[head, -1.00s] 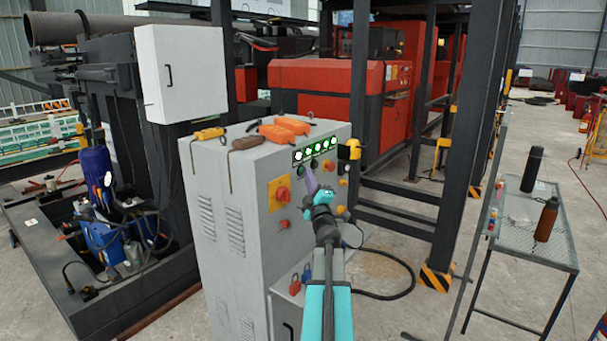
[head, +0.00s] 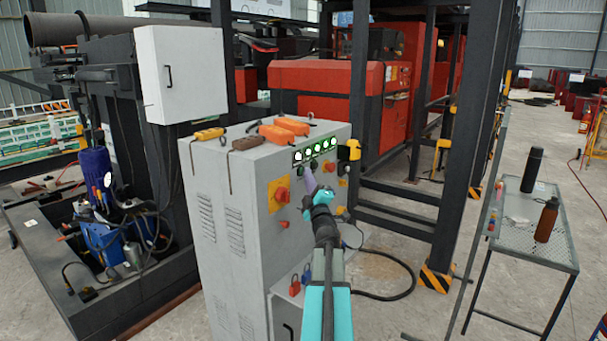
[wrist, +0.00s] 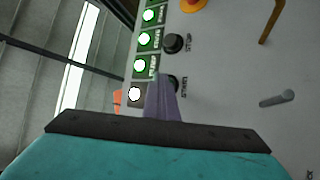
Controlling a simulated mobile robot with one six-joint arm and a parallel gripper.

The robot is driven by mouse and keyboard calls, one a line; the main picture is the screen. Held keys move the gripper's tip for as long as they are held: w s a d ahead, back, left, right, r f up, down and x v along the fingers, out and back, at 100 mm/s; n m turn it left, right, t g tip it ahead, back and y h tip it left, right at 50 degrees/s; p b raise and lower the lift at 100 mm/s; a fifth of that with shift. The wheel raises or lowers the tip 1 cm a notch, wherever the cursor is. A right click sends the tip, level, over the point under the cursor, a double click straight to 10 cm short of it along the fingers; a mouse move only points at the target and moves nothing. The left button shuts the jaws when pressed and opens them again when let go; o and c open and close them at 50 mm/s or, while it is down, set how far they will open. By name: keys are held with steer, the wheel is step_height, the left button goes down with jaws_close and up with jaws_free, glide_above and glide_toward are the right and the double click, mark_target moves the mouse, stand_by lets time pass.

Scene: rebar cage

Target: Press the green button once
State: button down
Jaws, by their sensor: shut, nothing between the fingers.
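The grey control cabinet (head: 226,220) carries a row of green-framed lamps (head: 316,149) with round buttons below them. In the wrist view, a dark round button labelled START (wrist: 174,82) is partly hidden behind my fingers. Its colour is hard to tell there. A black knob labelled STOP (wrist: 174,43) sits beyond it. My gripper (head: 309,178) is shut and empty, its purple fingers pointing at the panel just below the lamps. In the wrist view my fingertips (wrist: 159,84) overlap the START button's edge; I cannot tell whether they touch it.
A red knob on a yellow plate (head: 281,195) sits left of my gripper. Orange and yellow tools (head: 285,127) lie on the cabinet top. A black post (head: 463,150) stands to the right. A mesh table (head: 520,232) with two bottles is farther right.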

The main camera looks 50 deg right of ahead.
steer(key=shift+s, duration=1.05)
steer(key=s+p, duration=0.1)
steer(key=s, duration=0.4)
stand_by(0.4)
stand_by(0.8)
